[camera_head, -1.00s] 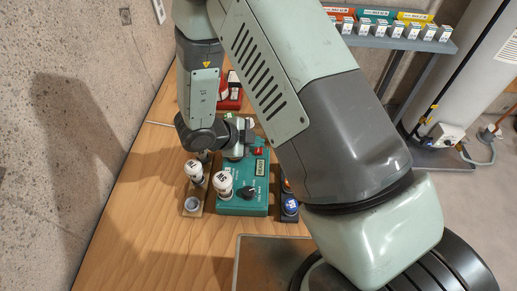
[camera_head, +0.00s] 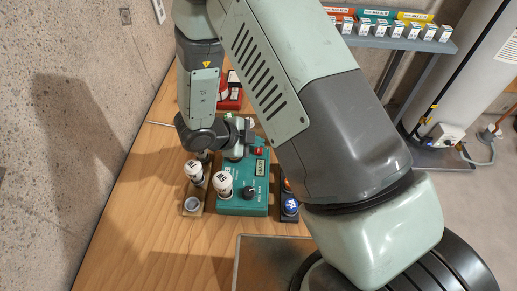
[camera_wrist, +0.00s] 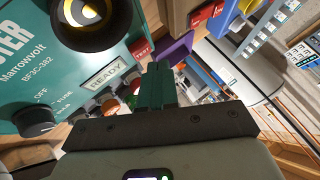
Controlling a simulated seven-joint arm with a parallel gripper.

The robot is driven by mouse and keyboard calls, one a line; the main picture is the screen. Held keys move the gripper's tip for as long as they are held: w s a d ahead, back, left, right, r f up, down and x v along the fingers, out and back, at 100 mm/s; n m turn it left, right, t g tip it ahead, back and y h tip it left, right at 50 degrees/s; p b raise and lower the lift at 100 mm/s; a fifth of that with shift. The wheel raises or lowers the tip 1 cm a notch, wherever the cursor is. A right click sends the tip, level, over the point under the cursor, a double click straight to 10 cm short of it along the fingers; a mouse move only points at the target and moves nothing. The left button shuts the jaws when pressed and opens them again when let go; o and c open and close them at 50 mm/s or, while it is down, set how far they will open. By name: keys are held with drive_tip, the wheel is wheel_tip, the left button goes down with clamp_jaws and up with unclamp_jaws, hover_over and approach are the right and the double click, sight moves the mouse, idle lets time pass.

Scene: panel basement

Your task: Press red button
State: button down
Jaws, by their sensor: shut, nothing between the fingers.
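A teal box with a "READY" display (camera_wrist: 103,77) stands on the wooden bench; its body also shows in the head view (camera_head: 240,206). A small red button (camera_wrist: 142,48) sits on its panel beside the display, near the corner; a bit of red shows in the head view (camera_head: 258,150). My gripper (camera_wrist: 159,70) is shut and empty, its dark green fingertips just below the red button in the wrist view. Whether they touch it cannot be told. In the head view my gripper (camera_head: 246,143) is over the far part of the box, partly hidden by its own wrist.
The box carries a black knob (camera_wrist: 36,121) and a round yellow-and-black part (camera_wrist: 88,12). A red box (camera_head: 231,97) lies behind. Bare wood (camera_head: 165,240) is clear at front left.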

sight(256, 152)
drive_tip(key=shift+f, duration=0.1)
idle(0.5)
drive_tip(key=shift+f, duration=0.35)
drive_tip(key=shift+f, duration=0.45)
idle(0.5)
idle(0.4)
drive_tip(key=shift+r, duration=0.9)
drive_tip(key=shift+r, duration=2.5)
